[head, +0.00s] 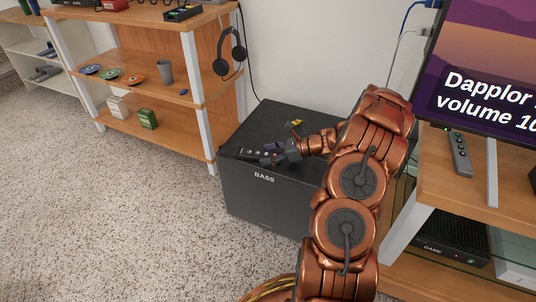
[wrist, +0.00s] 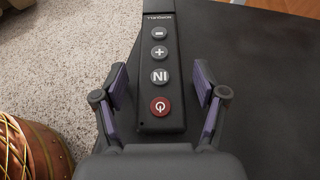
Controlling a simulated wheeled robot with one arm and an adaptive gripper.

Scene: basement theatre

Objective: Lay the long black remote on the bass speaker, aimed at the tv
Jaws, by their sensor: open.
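The bass speaker (head: 262,205) is a black box on the carpet. The long black remote (head: 248,153) lies on its top near the front left edge. In the wrist view, the remote (wrist: 160,60) shows several grey buttons and a red power button, with the power button at the end nearer my gripper. My gripper (head: 270,158) is low over the speaker top, its fingers open on either side of the remote. A gap shows between each finger and the remote. The tv (head: 490,75) stands to the right, showing a purple screen.
Another dark remote (head: 460,153) lies on the wooden tv stand (head: 448,190). A small yellow item (head: 296,122) is at the back of the speaker. A drum (wrist: 30,150) shows lower left.

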